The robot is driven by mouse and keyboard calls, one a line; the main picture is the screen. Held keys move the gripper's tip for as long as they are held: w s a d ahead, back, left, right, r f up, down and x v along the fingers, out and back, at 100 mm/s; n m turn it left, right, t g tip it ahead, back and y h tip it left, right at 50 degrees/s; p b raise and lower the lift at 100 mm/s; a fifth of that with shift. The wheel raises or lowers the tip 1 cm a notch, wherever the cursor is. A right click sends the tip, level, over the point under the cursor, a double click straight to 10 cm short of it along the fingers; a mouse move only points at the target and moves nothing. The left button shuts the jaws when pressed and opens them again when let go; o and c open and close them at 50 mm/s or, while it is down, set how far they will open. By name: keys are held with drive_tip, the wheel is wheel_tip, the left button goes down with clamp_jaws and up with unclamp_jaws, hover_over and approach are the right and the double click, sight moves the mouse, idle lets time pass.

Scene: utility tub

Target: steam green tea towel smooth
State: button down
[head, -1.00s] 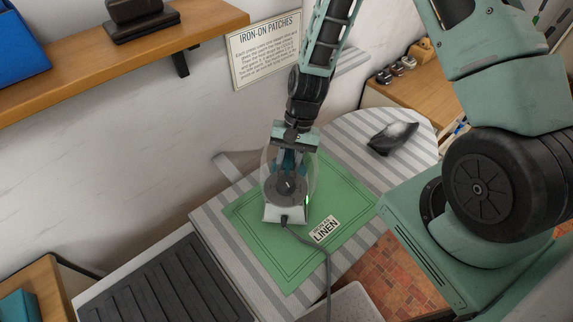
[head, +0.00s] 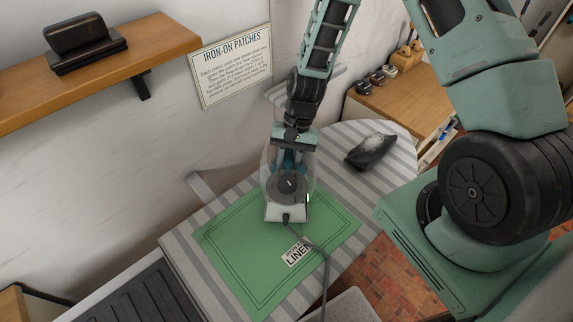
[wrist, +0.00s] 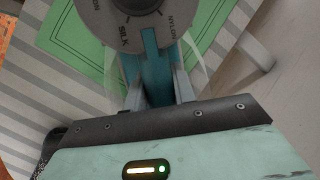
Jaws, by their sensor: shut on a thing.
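The green tea towel (head: 238,252) lies spread on the striped ironing board (head: 185,247), with a dark line border and a white LINEN label (head: 297,253). It looks flat; I cannot make out creases. A steam iron (head: 287,212) with a grey dial and pale base sits over the towel's far right part. I cannot tell whether its base touches the cloth. My gripper (head: 290,160) is shut on the iron's teal handle from above. In the wrist view, the jaws (wrist: 157,82) flank the handle, below the dial (wrist: 128,14) marked SILK and NYLON. The iron hides the cloth beneath it.
A dark object with a pale top (head: 371,150) lies on the board's far right end. The iron's cord (head: 326,275) trails toward the front. A wooden shelf (head: 155,45) and an IRON-ON PATCHES sign (head: 230,66) are on the wall. A wooden counter (head: 400,95) stands behind.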

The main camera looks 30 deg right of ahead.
sight(286, 161)
wheel_tip(286, 161, up, 4)
drive_tip(key=shift+f+p, duration=0.2)
drive_tip(key=shift+p, duration=1)
drive_tip(key=shift+r+p, duration=0.3)
drive_tip(key=shift+r, duration=0.05)
drive_tip(key=shift+r+p, duration=1.35)
drive_tip(key=shift+r, duration=0.5)
drive_tip(key=shift+f, duration=0.1)
